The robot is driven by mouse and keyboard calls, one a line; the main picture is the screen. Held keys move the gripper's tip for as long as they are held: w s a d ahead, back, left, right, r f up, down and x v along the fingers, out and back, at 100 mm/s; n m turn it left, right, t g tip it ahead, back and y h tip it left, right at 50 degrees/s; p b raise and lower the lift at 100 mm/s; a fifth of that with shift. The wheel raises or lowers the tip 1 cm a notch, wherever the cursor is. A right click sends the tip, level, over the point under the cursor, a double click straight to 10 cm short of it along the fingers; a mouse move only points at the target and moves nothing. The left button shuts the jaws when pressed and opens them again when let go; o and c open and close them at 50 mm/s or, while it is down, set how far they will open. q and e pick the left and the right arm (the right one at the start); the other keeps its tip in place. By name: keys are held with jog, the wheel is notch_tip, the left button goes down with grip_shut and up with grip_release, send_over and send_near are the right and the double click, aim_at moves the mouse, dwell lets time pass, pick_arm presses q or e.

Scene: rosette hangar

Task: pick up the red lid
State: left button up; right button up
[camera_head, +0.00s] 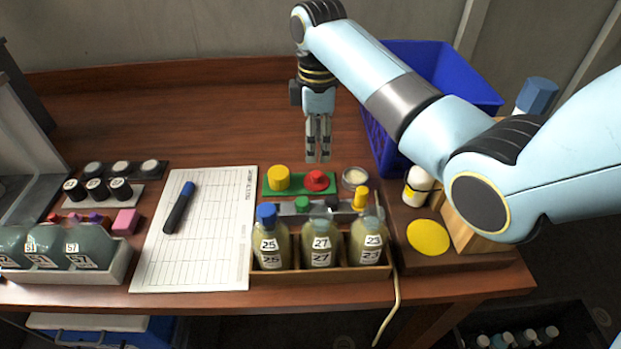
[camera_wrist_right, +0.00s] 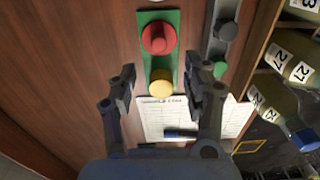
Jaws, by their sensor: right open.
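The red lid (camera_head: 317,181) is round with a raised knob and sits on the right part of a small green strip (camera_head: 298,188). A yellow lid (camera_head: 278,178) sits on the strip's left part. My right gripper (camera_head: 318,158) points down just behind the red lid, open and empty. In the right wrist view, the red lid (camera_wrist_right: 158,38) lies beyond the open fingertips (camera_wrist_right: 160,82), and the yellow lid (camera_wrist_right: 161,83) shows between them. My left gripper is not in view.
A wooden rack (camera_head: 335,274) of labelled bottles stands in front, with a grey strip (camera_head: 287,209) of caps between. A clipboard sheet with a marker (camera_head: 179,207) lies left. A blue crate (camera_head: 440,60) stands behind right. The table behind the strip is clear.

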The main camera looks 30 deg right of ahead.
aim_at(317, 174)
notch_tip(317, 174, down, 3)
jog(key=shift+r, duration=0.2)
jog(key=shift+f, duration=0.4)
notch_tip(317, 174, down, 4)
jog(key=shift+f, duration=0.55)
jog(key=shift+w+f, duration=0.1)
jog(key=shift+c, duration=1.4)
jog(key=c, duration=0.4)
jog(key=shift+c, duration=1.2)
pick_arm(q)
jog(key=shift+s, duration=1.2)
